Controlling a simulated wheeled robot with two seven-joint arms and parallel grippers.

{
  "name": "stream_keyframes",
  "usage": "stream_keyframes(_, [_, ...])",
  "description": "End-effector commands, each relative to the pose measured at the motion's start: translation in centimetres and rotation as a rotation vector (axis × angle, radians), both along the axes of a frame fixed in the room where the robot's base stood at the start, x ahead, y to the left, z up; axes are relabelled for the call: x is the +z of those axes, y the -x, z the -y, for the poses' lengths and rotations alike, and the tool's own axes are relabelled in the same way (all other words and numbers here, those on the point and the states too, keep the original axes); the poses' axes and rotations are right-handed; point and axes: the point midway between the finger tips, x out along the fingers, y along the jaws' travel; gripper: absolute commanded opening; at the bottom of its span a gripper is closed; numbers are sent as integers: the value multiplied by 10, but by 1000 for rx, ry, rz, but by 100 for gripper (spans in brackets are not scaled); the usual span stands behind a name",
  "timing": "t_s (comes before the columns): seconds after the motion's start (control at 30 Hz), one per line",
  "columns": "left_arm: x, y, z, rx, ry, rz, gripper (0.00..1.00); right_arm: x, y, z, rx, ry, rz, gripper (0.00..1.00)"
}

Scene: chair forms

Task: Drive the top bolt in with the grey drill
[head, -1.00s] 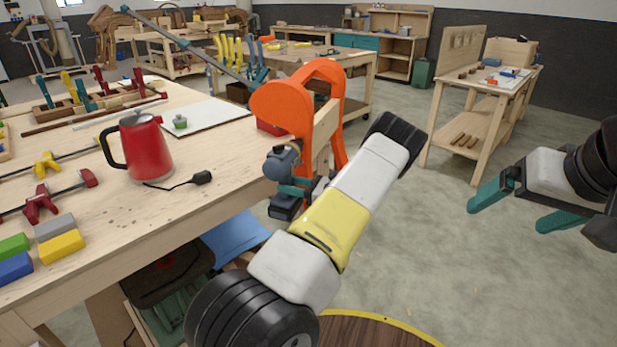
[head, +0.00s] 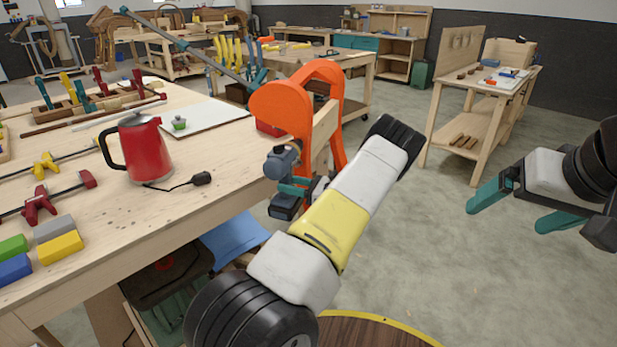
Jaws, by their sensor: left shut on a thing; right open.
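The grey drill (head: 281,163) is beside the orange chair form (head: 283,104), at the near side of its lower part. My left gripper (head: 294,190), with teal fingers, is shut on the drill's handle. The dark battery base hangs below the fingers. My own forearm covers part of the gripper. The top bolt and the drill's tip cannot be made out. My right gripper (head: 506,213) is open and empty at the right, over the floor, well apart from the chair form.
The wooden workbench (head: 215,165) fills the left, with a red kettle (head: 146,148), a black cable, clamps and coloured blocks on it. A wooden cart (head: 490,110) stands at the back right. The floor between is clear.

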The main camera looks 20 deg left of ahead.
Motion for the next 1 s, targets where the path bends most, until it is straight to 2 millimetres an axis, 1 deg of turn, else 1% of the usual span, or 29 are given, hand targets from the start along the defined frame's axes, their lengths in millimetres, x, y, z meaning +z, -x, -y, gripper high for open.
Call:
stream_keyframes(0.03, [3,-1,-1,1,-6,3,0,0,0,0,0,0,0,91])
stream_keyframes(0.37, [3,1,0,0,-6,3,0,0,0,0,0,0,0,91])
stream_keyframes(1.0, [3,28,0,0,-6,3,0,0,0,0,0,0,0,91])
